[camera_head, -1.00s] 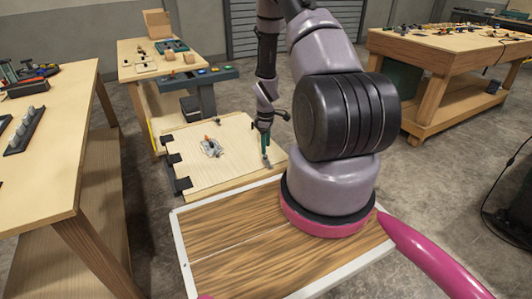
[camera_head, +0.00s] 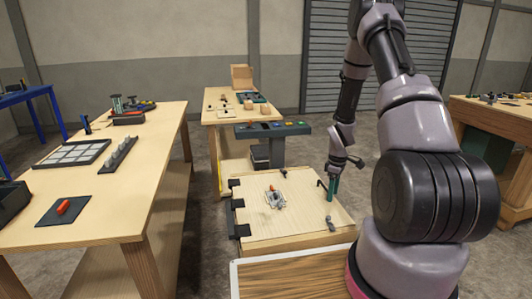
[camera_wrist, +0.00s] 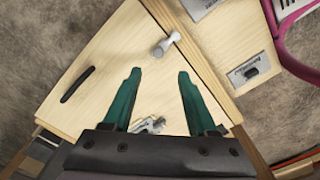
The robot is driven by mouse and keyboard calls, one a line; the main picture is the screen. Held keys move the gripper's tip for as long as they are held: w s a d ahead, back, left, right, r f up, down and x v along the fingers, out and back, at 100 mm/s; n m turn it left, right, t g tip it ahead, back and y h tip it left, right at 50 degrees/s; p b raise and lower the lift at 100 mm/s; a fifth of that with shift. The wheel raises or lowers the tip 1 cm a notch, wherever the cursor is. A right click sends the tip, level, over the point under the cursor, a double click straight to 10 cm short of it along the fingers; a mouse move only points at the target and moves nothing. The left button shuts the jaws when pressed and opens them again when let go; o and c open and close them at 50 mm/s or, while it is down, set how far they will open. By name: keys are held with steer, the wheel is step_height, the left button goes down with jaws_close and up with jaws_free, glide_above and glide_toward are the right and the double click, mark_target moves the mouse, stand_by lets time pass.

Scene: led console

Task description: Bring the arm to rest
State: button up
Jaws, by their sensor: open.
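My gripper (camera_head: 332,187) hangs from my arm in the middle right of the head view, fingers pointing down above a low light-wood board. In the wrist view its two green fingers (camera_wrist: 156,100) are apart with nothing between their tips. The board (camera_head: 260,225) has dark brackets on its left edge. A small grey device with a red part (camera_head: 274,198) lies on it, left of my gripper. A small grey knob (camera_head: 331,224) stands near the board's right side, below my gripper in the picture. The knob shows pale in the wrist view (camera_wrist: 166,45), beyond the fingertips.
A wooden workbench (camera_head: 150,150) on the left holds a tray (camera_head: 73,153), a dark strip (camera_head: 118,154) and a red item on a dark mat (camera_head: 63,207). A console with coloured buttons (camera_head: 272,130) stands behind the board. Another bench (camera_head: 500,118) is at the right.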

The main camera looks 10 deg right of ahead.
steer(key=s+a+r+m+t, duration=0.1)
steer(key=a+r+m, duration=0.1)
steer(key=r, duration=0.8)
steer(key=s+a+r+m+t, duration=0.1)
steer(key=s+a+r+m, duration=0.15)
steer(key=r, duration=0.85)
steer(key=s+a+r+m+t, duration=0.1)
steer(key=a+r+m, duration=0.1)
steer(key=r, duration=0.8)
steer(key=s+a+r+m+t+y, duration=0.1)
steer(key=s+a+r+m+t, duration=0.1)
steer(key=s+r, duration=0.5)
steer(key=s+a+r+m+t+y, duration=0.1)
steer(key=s+a+r+m+t, duration=0.1)
steer(key=s+a+r+m, duration=0.3)
steer(key=s+a+r, duration=0.1)
steer(key=s+r, duration=0.2)
steer(key=s, duration=0.4)
steer(key=shift+s+r, duration=0.15)
steer(key=shift+r, duration=0.1)
